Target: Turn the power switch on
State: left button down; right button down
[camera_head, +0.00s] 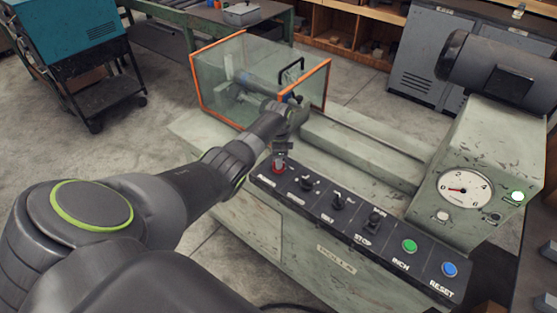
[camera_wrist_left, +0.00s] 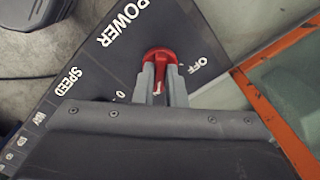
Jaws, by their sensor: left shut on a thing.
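The red power switch (camera_head: 278,168) is a round knob at the left end of the dark control panel on the machine's front. In the left wrist view the red knob (camera_wrist_left: 160,55) sits between the words POWER and OFF. My left gripper (camera_head: 282,148) reaches over the panel from the left. In the wrist view its two grey fingers (camera_wrist_left: 160,76) are shut on the switch, one on each side of its grip. A small white mark shows between the fingers. The gripper body hides the lower part of the panel. My right gripper is not in view.
A clear guard with an orange frame (camera_head: 328,90) stands behind the gripper. Along the panel are small dark knobs (camera_head: 338,202), a green INCH button (camera_head: 410,246) and a blue RESET button (camera_head: 450,269). A dial gauge (camera_head: 463,189) and a lit lamp (camera_head: 517,196) are at the right.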

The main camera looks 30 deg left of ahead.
pick_arm(q)
jog(key=shift+w+r, duration=0.1)
jog(key=c, duration=1.5)
grip_release()
jog(key=shift+r, duration=0.3)
notch_tip(320, 180, up, 17)
jog(key=shift+f+b, duration=0.1)
jog(key=shift+b, duration=0.6)
jog(key=shift+f, duration=0.1)
